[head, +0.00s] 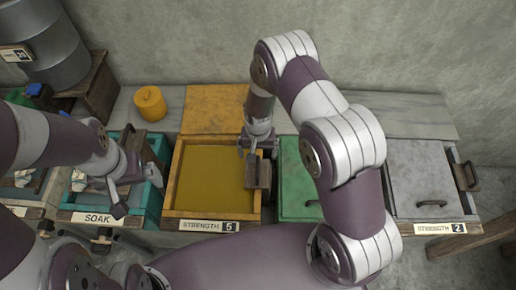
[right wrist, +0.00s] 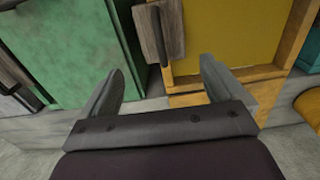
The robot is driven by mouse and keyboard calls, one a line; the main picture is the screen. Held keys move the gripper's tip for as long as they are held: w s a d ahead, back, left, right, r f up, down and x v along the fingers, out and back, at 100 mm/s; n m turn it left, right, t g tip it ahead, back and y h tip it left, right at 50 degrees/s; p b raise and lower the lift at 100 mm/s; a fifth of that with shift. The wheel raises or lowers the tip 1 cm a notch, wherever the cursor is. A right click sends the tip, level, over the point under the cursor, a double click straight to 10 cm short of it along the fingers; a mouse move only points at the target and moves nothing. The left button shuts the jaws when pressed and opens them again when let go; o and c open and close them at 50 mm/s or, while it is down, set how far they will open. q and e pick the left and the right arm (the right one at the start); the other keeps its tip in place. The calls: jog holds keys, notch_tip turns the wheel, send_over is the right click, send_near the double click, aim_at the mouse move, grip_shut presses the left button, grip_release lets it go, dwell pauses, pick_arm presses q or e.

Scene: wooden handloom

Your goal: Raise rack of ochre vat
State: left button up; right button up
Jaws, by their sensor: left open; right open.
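The ochre vat (head: 211,178), labelled "STRENGTH 5", has a yellow-orange wooden frame and is filled with ochre liquid. Its rack shows as a small brown wooden block (head: 264,172) with a dark bar handle, at the vat's right wall. In the right wrist view the rack block (right wrist: 149,38) and its dark handle (right wrist: 163,35) lie just beyond the fingers. My right gripper (head: 258,146) is open and empty over the vat's right edge, close to the handle. It also shows in the right wrist view (right wrist: 165,78). My left gripper (head: 130,190) is open over the teal soak vat.
The green vat (head: 297,180) stands right of the ochre one, its lid closed. A grey-lidded vat (head: 420,175), labelled "STRENGTH 2", is further right. An ochre lid (head: 212,108) leans behind the ochre vat. A yellow jar (head: 150,103) stands back left.

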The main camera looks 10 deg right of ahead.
aim_at(258, 167)
notch_tip(258, 167, down, 11)
jog(key=b, duration=0.8)
grip_shut()
notch_tip(258, 167, up, 18)
jog(key=p, duration=1.4)
jog(key=shift+r, duration=0.15)
jog(key=shift+c, duration=1.3)
grip_release()
jog(key=o, duration=0.3)
